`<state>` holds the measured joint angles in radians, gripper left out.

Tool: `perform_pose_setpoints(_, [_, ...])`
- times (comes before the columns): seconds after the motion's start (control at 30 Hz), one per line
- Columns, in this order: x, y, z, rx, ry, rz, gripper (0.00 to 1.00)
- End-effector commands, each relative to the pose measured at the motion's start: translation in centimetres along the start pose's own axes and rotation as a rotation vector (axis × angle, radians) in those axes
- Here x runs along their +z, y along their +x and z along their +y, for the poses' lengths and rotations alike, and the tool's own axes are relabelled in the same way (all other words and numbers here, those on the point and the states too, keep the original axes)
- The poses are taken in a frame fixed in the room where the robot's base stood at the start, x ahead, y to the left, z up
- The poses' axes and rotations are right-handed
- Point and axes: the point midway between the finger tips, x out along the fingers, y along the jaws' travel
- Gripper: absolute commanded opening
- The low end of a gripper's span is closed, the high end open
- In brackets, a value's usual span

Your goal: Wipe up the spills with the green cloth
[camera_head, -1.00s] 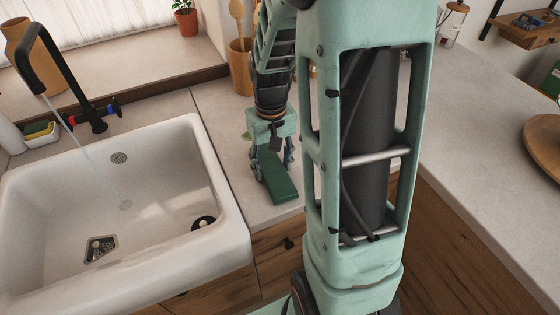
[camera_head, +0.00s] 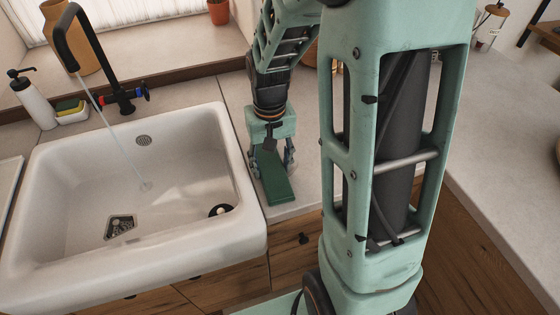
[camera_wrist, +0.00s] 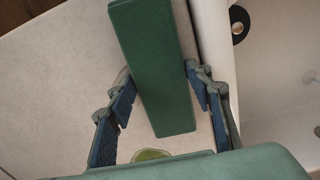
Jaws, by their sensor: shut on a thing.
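The green cloth (camera_head: 274,182) is a flat, folded dark green slab, held low over the counter just right of the sink. My gripper (camera_head: 270,165) is shut on it, pointing down. In the wrist view the cloth (camera_wrist: 152,70) runs from the top of the picture down between the two blue-padded fingers (camera_wrist: 160,108). A small yellow-green spill (camera_wrist: 151,155) shows on the counter past the cloth's end, partly hidden by my gripper's body. I cannot tell whether the cloth touches the counter. My column hides part of the counter in the head view.
The white sink (camera_head: 255,205) has a raised rim close to the cloth's left side. Water runs from the black faucet (camera_head: 98,60). A soap bottle (camera_head: 32,100) and a sponge holder (camera_head: 72,113) stand behind the sink. The right counter (camera_head: 505,140) has clear room.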

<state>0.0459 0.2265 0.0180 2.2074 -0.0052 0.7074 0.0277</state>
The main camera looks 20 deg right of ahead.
Motion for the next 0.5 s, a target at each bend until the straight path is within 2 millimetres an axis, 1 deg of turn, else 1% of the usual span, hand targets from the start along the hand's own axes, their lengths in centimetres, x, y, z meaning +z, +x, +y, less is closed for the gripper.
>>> perform_pose_setpoints(0.03, [0.15, 0.05, -0.56, 0.000, -0.004, -0.003, 0.23])
perform_pose_setpoints(0.1, [0.18, 0.02, -0.99, 0.000, -0.004, -0.003, 0.23])
perform_pose_setpoints(0.2, [0.07, 0.01, -1.22, -0.001, -0.002, -0.003, 0.23])
perform_pose_setpoints(0.37, [-0.51, 0.04, -1.18, -0.001, -0.001, -0.001, 0.23])
perform_pose_setpoints(0.5, [-0.55, 0.08, -0.48, 0.000, 0.001, -0.001, 0.23])
